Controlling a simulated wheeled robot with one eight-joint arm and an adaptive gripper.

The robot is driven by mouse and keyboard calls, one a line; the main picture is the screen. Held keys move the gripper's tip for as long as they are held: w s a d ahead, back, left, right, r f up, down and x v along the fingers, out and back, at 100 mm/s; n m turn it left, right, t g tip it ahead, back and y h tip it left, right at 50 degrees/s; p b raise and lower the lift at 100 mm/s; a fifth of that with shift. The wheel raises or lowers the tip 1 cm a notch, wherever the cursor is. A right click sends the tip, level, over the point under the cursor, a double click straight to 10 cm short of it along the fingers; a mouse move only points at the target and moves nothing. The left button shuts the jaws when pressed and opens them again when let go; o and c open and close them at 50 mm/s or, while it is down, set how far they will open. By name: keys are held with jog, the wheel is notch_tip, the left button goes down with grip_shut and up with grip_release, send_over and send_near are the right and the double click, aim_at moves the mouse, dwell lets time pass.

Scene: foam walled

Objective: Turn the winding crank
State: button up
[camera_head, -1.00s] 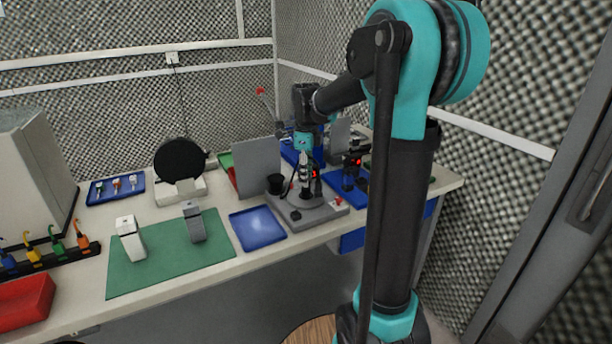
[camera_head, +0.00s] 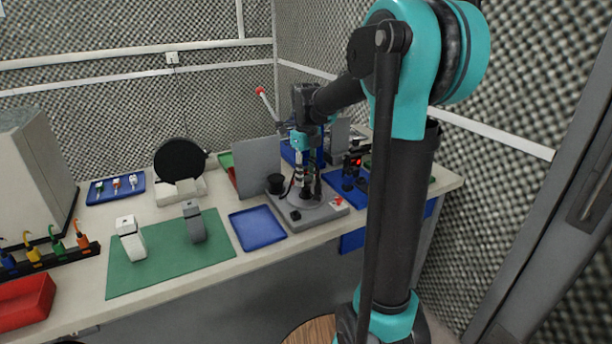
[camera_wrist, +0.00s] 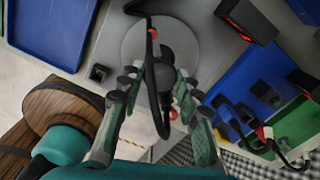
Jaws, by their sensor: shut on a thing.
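The winding machine (camera_head: 325,207) has a grey base with a round plate and stands near the front edge of the bench. My gripper (camera_head: 305,188) points down over it. In the wrist view my two fingers (camera_wrist: 158,82) reach either side of a dark round crank knob (camera_wrist: 166,72), above the pale round plate (camera_wrist: 138,42). They are shut on the knob, though the contact itself is partly hidden. A thin black bar with a red mark runs across the knob. The crank arm below is mostly hidden by my gripper.
A black cup (camera_head: 275,184) and an upright grey panel (camera_head: 257,167) stand close left of my gripper. A blue tray (camera_head: 257,228) lies left of the machine, and a green mat (camera_head: 170,262) farther left. A dark device with a red light (camera_head: 354,162) stands to the right.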

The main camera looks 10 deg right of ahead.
aim_at(306, 179)
jog(key=shift+m, duration=1.1)
jog(key=o, duration=1.2)
jog(key=shift+c, duration=0.2)
jog(key=shift+r, duration=0.1)
notch_tip(306, 179, up, 12)
jog(key=shift+s, duration=0.1)
